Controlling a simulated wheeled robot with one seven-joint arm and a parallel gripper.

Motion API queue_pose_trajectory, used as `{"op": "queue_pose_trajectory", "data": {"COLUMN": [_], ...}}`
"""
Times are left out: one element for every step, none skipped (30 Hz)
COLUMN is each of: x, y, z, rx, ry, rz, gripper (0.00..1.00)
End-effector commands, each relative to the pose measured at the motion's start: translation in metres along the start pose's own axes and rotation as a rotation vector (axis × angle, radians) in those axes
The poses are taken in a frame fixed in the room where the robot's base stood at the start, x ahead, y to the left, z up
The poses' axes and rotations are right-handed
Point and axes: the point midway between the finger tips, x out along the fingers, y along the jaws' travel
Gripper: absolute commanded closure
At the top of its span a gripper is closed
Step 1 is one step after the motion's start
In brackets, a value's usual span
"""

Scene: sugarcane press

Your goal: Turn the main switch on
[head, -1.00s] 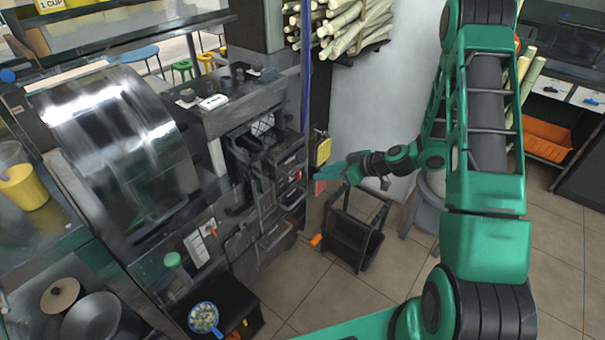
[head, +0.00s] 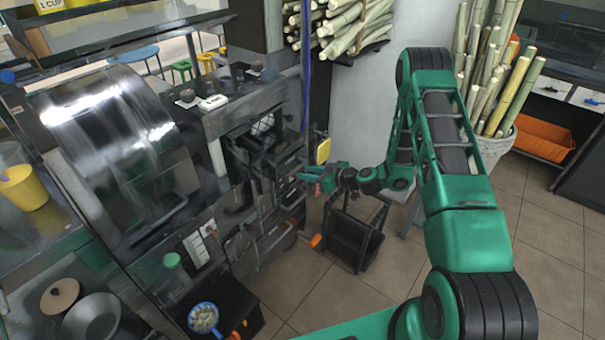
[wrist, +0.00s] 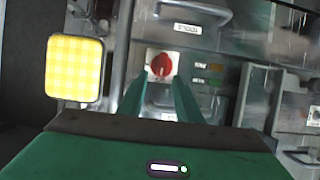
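The main switch (wrist: 161,66) is a red rotary knob on a pale square plate on the machine's panel, near the middle of the wrist view. The knob's grip appears roughly upright in that picture. My gripper (wrist: 157,88) is open and empty, its two green fingers pointing at the panel on either side of the plate's lower part. I cannot tell whether the fingertips touch it. In the head view my gripper (head: 309,178) is at the right side of the dark machine, and the switch is hard to make out there.
A yellow square pad (wrist: 75,68) sticks out left of the switch; it also shows in the head view (head: 323,150). A metal handle (wrist: 193,12) is above the switch. A black stand (head: 350,238) is on the floor below my gripper. Sugarcane stalks (head: 490,75) stand at the right.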

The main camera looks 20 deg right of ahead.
Motion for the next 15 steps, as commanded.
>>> {"op": "queue_pose_trajectory", "data": {"x": [0.008,0.011,0.016,0.019,0.021,0.024,0.025,0.027,0.028,0.029,0.029,0.029,0.029,0.029,0.029], "y": [-0.001,-0.001,0.000,-0.001,-0.001,-0.001,0.000,0.000,0.000,0.000,0.000,0.000,0.000,0.000,0.000], "z": [-0.001,0.000,-0.001,-0.001,0.000,0.000,0.000,0.000,0.000,0.000,0.000,0.000,0.000,0.000,0.000], "rx": [-0.004,-0.003,-0.003,-0.003,-0.003,-0.002,-0.002,-0.002,-0.002,-0.002,-0.002,-0.001,-0.001,-0.001,-0.001], "ry": [0.001,0.000,0.001,0.001,0.000,-0.001,-0.001,-0.001,0.000,0.000,0.000,0.000,0.000,0.000,0.000], "rz": [-0.002,-0.001,-0.002,-0.002,-0.002,-0.002,-0.001,-0.001,0.000,0.000,0.000,0.000,0.000,0.000,0.000], "gripper": [0.69,0.69,0.69,0.69,0.69,0.69,0.69,0.69,0.69,0.69,0.69,0.69,0.69,0.69,0.69]}}
